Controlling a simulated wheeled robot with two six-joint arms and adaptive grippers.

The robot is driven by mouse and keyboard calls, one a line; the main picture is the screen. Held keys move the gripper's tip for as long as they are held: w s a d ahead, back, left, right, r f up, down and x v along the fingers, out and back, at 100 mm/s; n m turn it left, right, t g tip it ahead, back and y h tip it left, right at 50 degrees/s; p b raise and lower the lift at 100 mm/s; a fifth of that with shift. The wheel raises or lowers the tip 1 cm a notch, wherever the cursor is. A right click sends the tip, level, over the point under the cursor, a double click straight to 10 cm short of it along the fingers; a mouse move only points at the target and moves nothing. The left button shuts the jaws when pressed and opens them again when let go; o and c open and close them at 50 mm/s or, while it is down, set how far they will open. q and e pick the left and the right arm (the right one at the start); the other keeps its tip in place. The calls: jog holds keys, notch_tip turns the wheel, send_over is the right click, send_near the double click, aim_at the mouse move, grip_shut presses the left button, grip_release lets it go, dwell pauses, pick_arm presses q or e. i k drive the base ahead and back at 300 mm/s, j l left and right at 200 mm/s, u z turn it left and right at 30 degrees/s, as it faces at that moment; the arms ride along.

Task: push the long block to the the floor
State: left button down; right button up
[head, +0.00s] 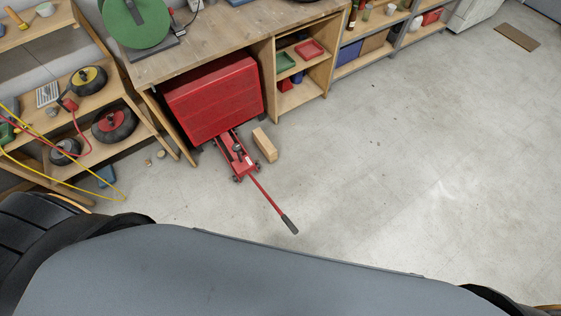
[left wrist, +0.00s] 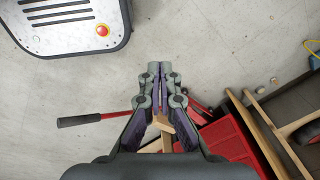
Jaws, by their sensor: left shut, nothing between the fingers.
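The long block (head: 265,145) is a plain light-wood block on the grey floor, just right of the red floor jack (head: 236,158). I cannot tell whether it stands upright or lies flat. In the left wrist view, light wood that looks like the block (left wrist: 165,123) shows between my gripper's finger links, partly hidden by them. My left gripper (left wrist: 160,70) is shut and empty, with its fingertips together over bare floor in that view. The head view does not show it. My right gripper is in neither view.
A red cabinet (head: 215,97) stands under the workbench (head: 215,38) behind the jack. The jack's handle (head: 288,223) reaches across the floor towards me. Shelves with wheels and cables stand at left. The floor to the right (head: 400,150) is clear.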

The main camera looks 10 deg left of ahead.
aim_at(264, 144)
jog(key=i+l+u, duration=0.15)
jog(key=l, duration=0.2)
jog(key=i+l+u, duration=0.15)
jog(key=l, duration=0.25)
jog(key=i+l+u, duration=0.15)
jog(key=l, duration=0.25)
jog(key=i+l+u, duration=0.15)
jog(key=l, duration=0.3)
jog(key=l+u, duration=0.15)
jog(key=l, duration=0.25)
jog(key=i+l+u, duration=0.35)
jog(key=i, duration=0.25)
jog(key=i+l+u, duration=0.35)
jog(key=i, duration=0.25)
jog(key=i+j+u, duration=0.1)
jog(key=i, duration=0.1)
